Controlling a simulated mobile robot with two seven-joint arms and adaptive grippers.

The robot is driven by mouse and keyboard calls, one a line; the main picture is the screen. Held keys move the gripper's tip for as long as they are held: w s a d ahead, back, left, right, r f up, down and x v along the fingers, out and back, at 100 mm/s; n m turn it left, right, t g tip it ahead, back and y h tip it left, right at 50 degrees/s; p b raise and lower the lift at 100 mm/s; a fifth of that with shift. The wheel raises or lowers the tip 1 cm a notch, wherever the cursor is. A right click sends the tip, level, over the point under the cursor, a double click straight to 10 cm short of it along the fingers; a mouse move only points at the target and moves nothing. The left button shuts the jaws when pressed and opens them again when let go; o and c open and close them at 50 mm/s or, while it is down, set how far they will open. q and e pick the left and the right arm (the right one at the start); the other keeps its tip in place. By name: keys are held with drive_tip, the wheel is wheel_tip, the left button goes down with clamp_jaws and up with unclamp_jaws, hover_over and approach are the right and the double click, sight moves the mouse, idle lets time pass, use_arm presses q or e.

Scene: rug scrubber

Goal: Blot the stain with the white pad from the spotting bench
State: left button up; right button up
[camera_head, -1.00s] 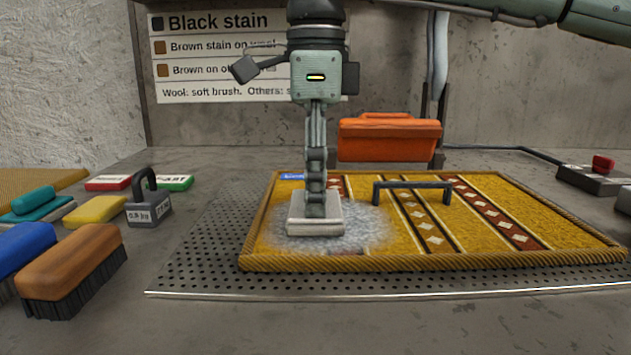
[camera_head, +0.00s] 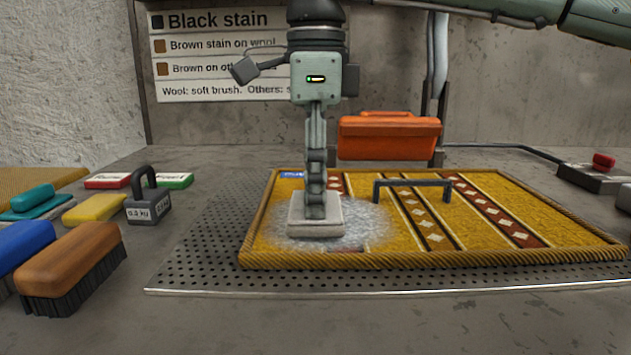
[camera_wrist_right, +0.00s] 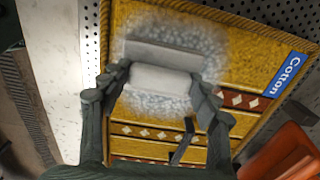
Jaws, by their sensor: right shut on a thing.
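The white pad (camera_head: 315,216) is in my right gripper (camera_head: 316,196), which is shut on it from above. It also shows between the fingers in the right wrist view (camera_wrist_right: 165,68). The pad is over the whitish, foamy patch (camera_head: 360,222) on the yellow patterned rug (camera_head: 545,215) and looks to be down on it. No dark stain shows; whatever lies under the pad is hidden. A blue label reading "Cotton" (camera_wrist_right: 290,76) is at the rug's corner. My left gripper is not in view.
A dark bar handle (camera_head: 412,184) stands over the rug, right of the pad. A perforated metal plate (camera_head: 200,235) lies under the rug. Brushes (camera_head: 75,268), a yellow block (camera_head: 95,208) and a weight (camera_head: 150,207) stand left. An orange box (camera_head: 390,138) is behind.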

drive_tip(key=shift+s+f, duration=0.1)
drive_tip(key=shift+f, duration=0.5)
idle(2.8)
